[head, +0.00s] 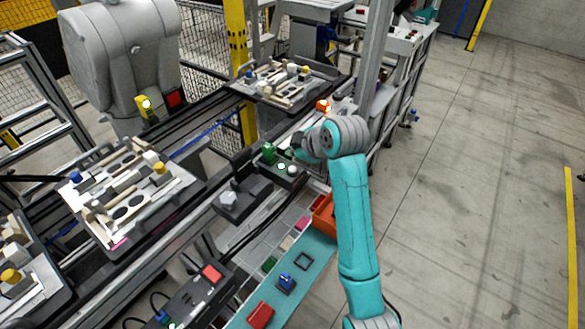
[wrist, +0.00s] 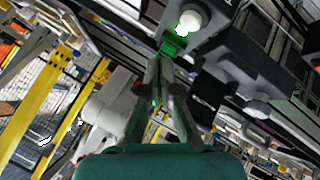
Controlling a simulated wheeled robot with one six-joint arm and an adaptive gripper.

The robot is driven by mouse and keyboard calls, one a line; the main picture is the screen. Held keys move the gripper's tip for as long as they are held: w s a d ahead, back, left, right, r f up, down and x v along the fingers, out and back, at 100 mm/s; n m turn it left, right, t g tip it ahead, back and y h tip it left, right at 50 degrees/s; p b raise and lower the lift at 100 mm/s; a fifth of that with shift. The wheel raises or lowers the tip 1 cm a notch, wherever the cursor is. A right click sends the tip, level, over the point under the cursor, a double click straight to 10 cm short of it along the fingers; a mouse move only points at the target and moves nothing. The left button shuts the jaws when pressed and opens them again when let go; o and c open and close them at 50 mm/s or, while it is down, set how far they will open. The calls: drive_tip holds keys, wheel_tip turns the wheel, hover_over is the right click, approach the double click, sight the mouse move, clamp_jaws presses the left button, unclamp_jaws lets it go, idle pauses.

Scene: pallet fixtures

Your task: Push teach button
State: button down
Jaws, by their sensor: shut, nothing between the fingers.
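A dark control box (head: 290,178) stands beside the conveyor, with a green button (head: 268,151) and a small white lit button on it. The wrist view shows the green button (wrist: 172,46) glowing and a bright white round button (wrist: 190,20) just beyond it. No readable label shows which is the teach button. My gripper (wrist: 167,60) is shut and empty, its fingertips very close to the green button; I cannot tell whether they touch. In the head view my gripper (head: 292,152) is small and partly hidden at the box.
A second dark box with a pale knob (head: 228,198) sits left of the control box. A box with a red button (head: 211,273) is nearer. Pallets with parts (head: 125,190) lie on the conveyor. An orange bin (head: 322,216) stands by my arm. Floor at right is clear.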

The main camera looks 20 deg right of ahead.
drive_tip(key=shift+r, duration=0.85)
